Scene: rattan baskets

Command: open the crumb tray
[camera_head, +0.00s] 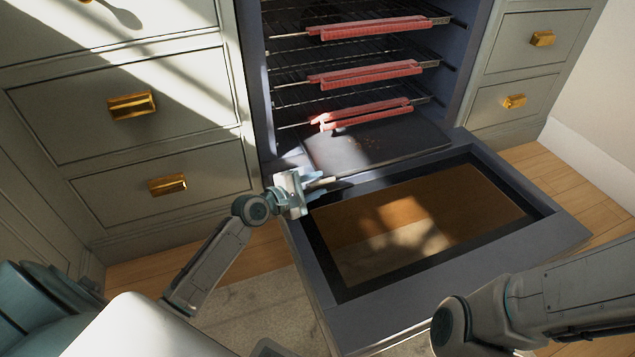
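The crumb tray (400,141) is a flat dark sheet with brown crumbs at the bottom of the oven cavity, below the racks. Its front edge lies near the base of the lowered oven door. My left gripper (328,184) is at the left front of the oven, just in front of the tray's front left corner and over the inner left part of the door. Its fingers point right. I cannot tell whether they touch the tray or how far apart they are. My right arm shows at the lower right, but its gripper is not visible.
The oven door (560,235) is folded down with its glass panel (430,220) facing up. Several wire racks with red edge guards (365,72) fill the cavity above. Grey drawers with a brass handle (132,105) stand at left, and more drawers (530,45) at right.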

